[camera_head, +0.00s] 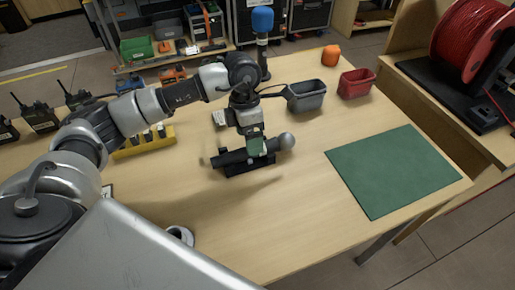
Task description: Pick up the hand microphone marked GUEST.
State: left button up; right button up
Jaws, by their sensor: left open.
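A dark hand microphone (285,141) with a grey ball head lies on its side in a low black holder (248,168) on the wooden table. Its head points right. No GUEST marking can be read on it. My left gripper (254,152) points down over the middle of its handle, with the open jaws at the handle. The gripper hides part of the handle, and I cannot tell whether the fingers touch it. A second microphone (262,42) with a blue foam top stands upright at the table's back edge. My right gripper is not in view.
A grey bin (307,96), a red bin (357,83) and an orange object (331,56) stand behind to the right. A green mat (392,170) lies bare at right. Radios (38,117) and a yellow rack (143,142) are at left. The table's front middle is mostly clear.

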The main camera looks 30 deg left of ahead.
pick_arm(q)
jog(key=x, duration=0.4)
jog(key=shift+w+d+f, duration=0.15)
jog(key=shift+w+f, duration=0.1)
jog(key=shift+f, duration=0.05)
jog(key=shift+c, duration=0.2)
jog(key=c, duration=1.1)
jog(key=shift+r, duration=0.1)
jog(key=shift+c, duration=0.2)
